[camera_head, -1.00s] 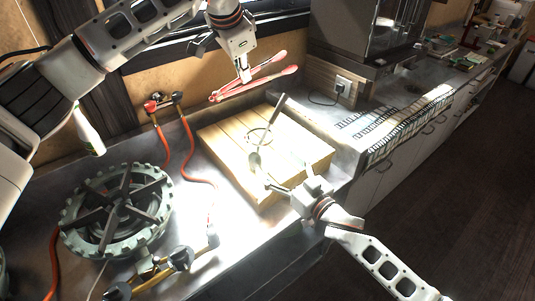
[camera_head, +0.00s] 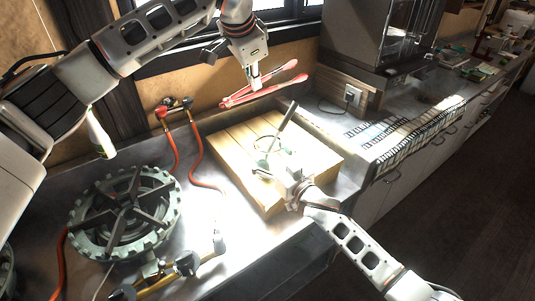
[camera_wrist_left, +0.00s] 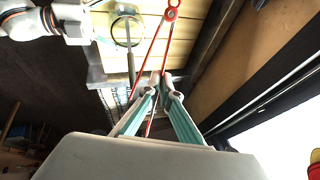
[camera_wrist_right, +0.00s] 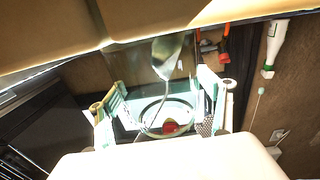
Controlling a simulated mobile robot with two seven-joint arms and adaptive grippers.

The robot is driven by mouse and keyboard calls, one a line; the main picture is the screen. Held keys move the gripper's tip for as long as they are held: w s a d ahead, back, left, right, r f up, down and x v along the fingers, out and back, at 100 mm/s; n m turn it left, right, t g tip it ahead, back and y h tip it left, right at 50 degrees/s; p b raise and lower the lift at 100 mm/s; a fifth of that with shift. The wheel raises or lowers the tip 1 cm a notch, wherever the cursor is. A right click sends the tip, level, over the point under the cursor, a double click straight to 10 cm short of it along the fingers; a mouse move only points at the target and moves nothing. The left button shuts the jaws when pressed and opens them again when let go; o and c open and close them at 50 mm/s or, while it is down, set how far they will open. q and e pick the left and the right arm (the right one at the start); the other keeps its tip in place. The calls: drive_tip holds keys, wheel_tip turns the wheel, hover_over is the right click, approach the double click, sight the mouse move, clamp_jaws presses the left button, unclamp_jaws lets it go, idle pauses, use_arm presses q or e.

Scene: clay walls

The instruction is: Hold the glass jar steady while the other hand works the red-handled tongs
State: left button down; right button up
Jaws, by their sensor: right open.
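The clear glass jar (camera_head: 268,144) stands on a pale wooden board (camera_head: 235,150), with a metal spoon-like utensil (camera_head: 287,116) leaning up out of it. The red-handled tongs (camera_head: 285,83) hang in the air behind and above the board. My left gripper (camera_head: 256,84) is shut on them; the left wrist view (camera_wrist_left: 160,80) shows its fingertips together at the red handles. My right gripper (camera_head: 276,174) is open at the jar's near side. In the right wrist view (camera_wrist_right: 163,108), the jar's rim shows between its spread fingers. Whether they touch the glass I cannot tell.
A gas burner (camera_head: 125,212) stands at the left, with orange hoses (camera_head: 195,160) running to a wall valve. Spiral-bound items (camera_head: 410,130) lie on the counter at the right. A wall and window are close behind the tongs.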

drive_tip(key=c, duration=1.5)
use_arm(q)
drive_tip(key=shift+f, duration=6.1)
use_arm(e)
drive_tip(key=shift+f, duration=0.1)
drive_tip(key=shift+c, duration=0.2)
use_arm(q)
drive_tip(key=c, duration=2.2)
unclamp_jaws()
drive_tip(key=shift+r, duration=0.1)
drive_tip(key=v, duration=1.2)
